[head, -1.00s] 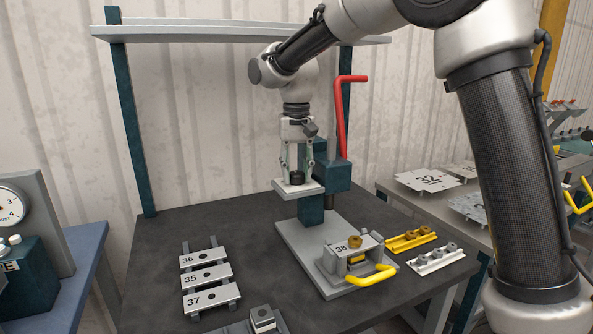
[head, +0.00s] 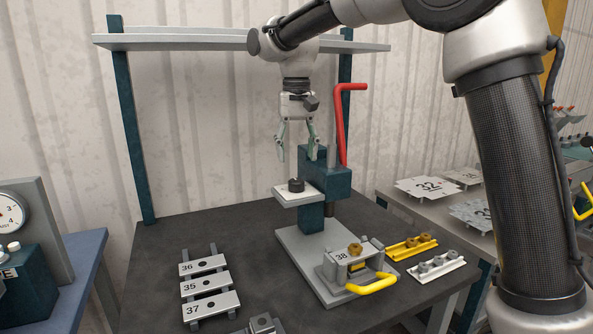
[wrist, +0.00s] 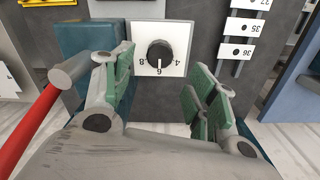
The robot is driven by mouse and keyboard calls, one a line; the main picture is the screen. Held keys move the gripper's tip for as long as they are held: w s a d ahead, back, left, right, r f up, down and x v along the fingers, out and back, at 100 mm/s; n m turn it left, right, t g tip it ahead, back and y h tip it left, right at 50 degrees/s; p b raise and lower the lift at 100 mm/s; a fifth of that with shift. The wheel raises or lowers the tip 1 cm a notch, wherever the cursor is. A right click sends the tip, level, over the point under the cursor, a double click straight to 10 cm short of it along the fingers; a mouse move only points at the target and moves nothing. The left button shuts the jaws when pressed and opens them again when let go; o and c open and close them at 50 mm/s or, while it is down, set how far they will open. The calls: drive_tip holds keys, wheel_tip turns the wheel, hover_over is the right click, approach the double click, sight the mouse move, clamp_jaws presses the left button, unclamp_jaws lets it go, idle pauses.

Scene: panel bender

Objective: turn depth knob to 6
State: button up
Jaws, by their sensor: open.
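The depth knob (head: 296,185) is a dark round knob on a pale square dial plate (head: 284,194) on the press. The wrist view shows the knob (wrist: 159,53) from above with several numbers around it, among them 4, 6 and 8. A short white mark on the knob appears to point at the 6. My gripper (head: 298,155) is open and empty above the knob, fingers pointing down and clear of it. In the wrist view my gripper's green-padded fingers (wrist: 162,92) stand wide apart, with the knob visible beyond the gap.
A red lever (head: 342,125) rises right of the knob beside the teal press head (head: 327,178). Below are a fixture with a yellow handle (head: 370,285) and plates 36, 35 and 37 (head: 203,287). A grey shelf (head: 180,40) spans behind my wrist.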

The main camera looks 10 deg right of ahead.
wheel_tip(320, 180, up, 5)
drive_tip(key=shift+f, duration=0.1)
idle(0.3)
wheel_tip(320, 180, down, 4)
drive_tip(key=shift+f+n, duration=0.1)
drive_tip(key=shift+n, duration=0.9)
drive_tip(key=shift+s+d+f+n, duration=0.15)
drive_tip(key=shift+s+d+f, duration=0.25)
drive_tip(key=shift+s+d, duration=0.2)
drive_tip(key=shift+s+d+f+n, duration=0.15)
drive_tip(key=shift+s+d+f, duration=0.25)
drive_tip(key=shift+s+d, duration=0.15)
drive_tip(key=s+d+f+m+t, duration=0.1)
drive_tip(key=s+d+f+t, duration=0.1)
drive_tip(key=s+d, duration=1.1)
drive_tip(key=s+d+f+m+t, duration=0.2)
drive_tip(key=s+d, duration=1.1)
drive_tip(key=shift+s+f, duration=0.3)
